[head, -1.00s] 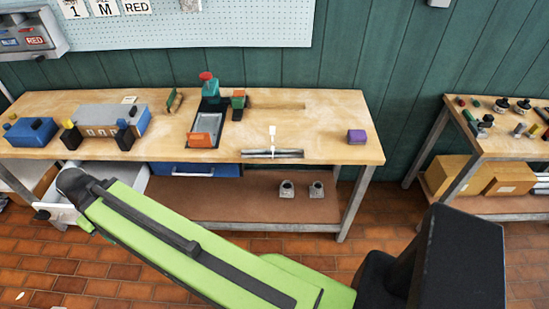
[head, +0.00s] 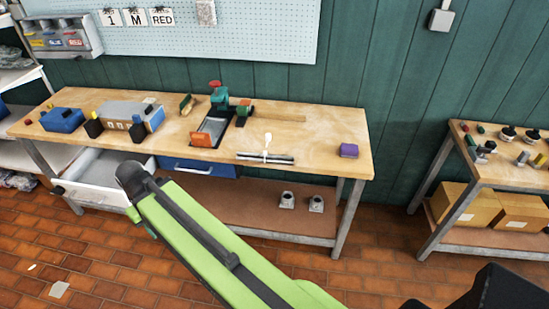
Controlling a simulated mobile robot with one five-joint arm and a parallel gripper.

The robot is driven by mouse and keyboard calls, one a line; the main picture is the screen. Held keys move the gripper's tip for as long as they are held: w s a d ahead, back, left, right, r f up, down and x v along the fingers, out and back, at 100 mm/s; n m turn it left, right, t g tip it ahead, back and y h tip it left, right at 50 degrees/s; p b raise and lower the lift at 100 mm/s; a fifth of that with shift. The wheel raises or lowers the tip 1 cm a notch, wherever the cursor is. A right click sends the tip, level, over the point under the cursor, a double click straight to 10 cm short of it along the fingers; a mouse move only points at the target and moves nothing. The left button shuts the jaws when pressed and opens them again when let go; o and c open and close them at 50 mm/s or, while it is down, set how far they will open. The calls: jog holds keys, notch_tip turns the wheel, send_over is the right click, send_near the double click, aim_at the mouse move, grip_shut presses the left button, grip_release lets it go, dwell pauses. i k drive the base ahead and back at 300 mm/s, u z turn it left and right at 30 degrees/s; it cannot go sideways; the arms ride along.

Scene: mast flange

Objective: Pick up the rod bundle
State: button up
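The rod bundle (head: 265,158) looks like a few thin dark and pale rods lying side by side at the front edge of the wooden workbench (head: 310,165). A white spoon-shaped piece (head: 267,142) stands up at its middle. Whether it is a tag or a tie is too small to tell. My green arm crosses the lower middle of the head view, in front of the bench and below the bundle.
A white drawer (head: 100,170) stands open under the bench. A second bench (head: 500,165) stands at right, with clear floor between.

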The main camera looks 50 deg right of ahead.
aim_at(265, 156)
jog(key=z, duration=0.1)
jog(key=i, duration=1)
jog(key=z, duration=0.05)
